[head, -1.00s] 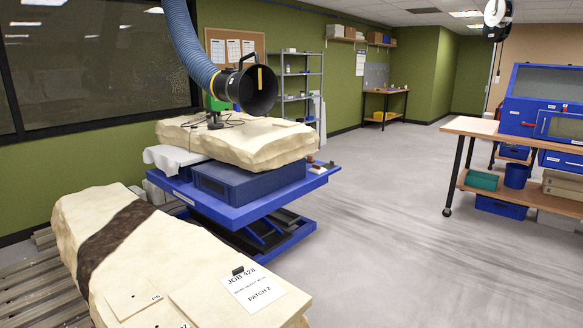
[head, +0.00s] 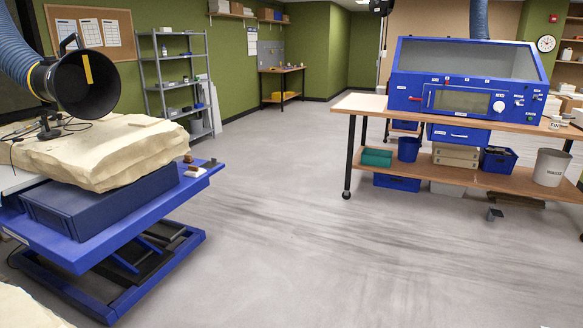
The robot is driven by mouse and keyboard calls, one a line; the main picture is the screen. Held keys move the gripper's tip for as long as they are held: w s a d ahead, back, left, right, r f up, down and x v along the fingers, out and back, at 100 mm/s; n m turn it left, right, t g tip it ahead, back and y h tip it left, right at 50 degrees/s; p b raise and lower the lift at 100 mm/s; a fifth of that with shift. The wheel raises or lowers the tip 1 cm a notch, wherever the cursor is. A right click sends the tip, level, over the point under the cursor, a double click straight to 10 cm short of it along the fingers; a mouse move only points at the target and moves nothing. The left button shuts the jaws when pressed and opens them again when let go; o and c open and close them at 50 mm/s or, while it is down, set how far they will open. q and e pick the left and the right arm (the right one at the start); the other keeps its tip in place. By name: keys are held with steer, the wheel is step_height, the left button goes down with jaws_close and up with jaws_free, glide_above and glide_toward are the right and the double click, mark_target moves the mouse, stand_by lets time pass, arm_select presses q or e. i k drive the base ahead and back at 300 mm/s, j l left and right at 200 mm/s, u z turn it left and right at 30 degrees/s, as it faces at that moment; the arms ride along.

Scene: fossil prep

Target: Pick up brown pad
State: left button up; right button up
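On the right corner of the blue lift table (head: 190,187) sits a small brown item (head: 188,159), close to a small white and brown block (head: 194,171). Both are too small to tell for sure whether either is the brown pad. The large pale stone slab (head: 100,152) lies just left of them, raised on a dark blue box (head: 105,203). Neither of my grippers is in view.
A workbench (head: 350,103) with a blue cabinet (head: 466,60) stands at the right; its lower shelf holds bins. A grey shelf rack (head: 177,85) stands at the back left. A black extraction hood (head: 87,83) hangs over the slab. The grey floor (head: 300,220) between is clear.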

mark_target(188, 159)
steer(key=i+l+z, duration=0.3)
steer(key=i, duration=0.55)
steer(key=i+l+z, duration=0.15)
steer(key=i+z, duration=0.15)
steer(key=i, duration=0.6)
steer(key=i+j+u, duration=0.15)
steer(key=i+u, duration=0.2)
steer(key=i, duration=0.35)
steer(key=i+u, duration=0.35)
steer(key=i, duration=0.35)
steer(key=i+l+u, duration=0.2)
steer(key=i+u, duration=0.15)
steer(key=i, duration=0.35)
steer(key=i+u, duration=0.35)
steer(key=i, duration=0.15)
steer(key=i+l+u, duration=0.2)
steer(key=i+u, duration=0.15)
steer(key=i, duration=0.15)
steer(key=i+l+u, duration=0.75)
steer(key=i, duration=0.2)
